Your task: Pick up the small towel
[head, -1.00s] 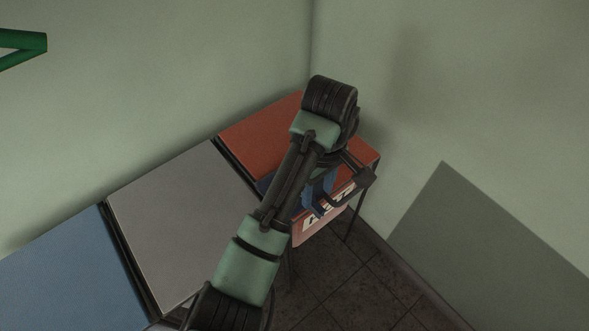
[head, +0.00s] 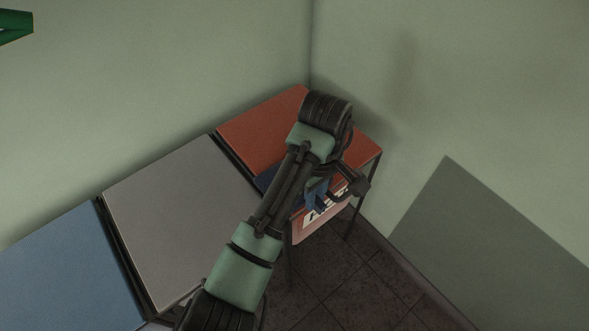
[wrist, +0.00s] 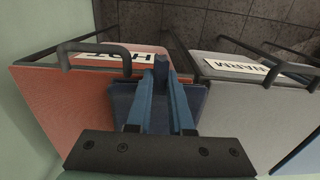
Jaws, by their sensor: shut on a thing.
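The small towel is a dark navy cloth lying on the front part of the red lid. In the wrist view the towel (wrist: 121,103) shows on both sides of my fingers. In the head view a corner of the towel (head: 265,180) shows left of my arm, which hides most of it. My gripper (wrist: 160,72) has blue fingers drawn together, with a dark blue bit of cloth between the tips. It also shows in the head view (head: 318,200), over the front edge of the red lid. The gripper is shut on the towel.
The red unit (head: 245,135) carries a "HOT" label and a dark bar handle (wrist: 92,54) close to my fingers. A grey unit (head: 180,215) labelled "WARM" stands beside it, then a blue one (head: 65,270). Walls close the back and right; dark tiled floor (head: 350,275) lies in front.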

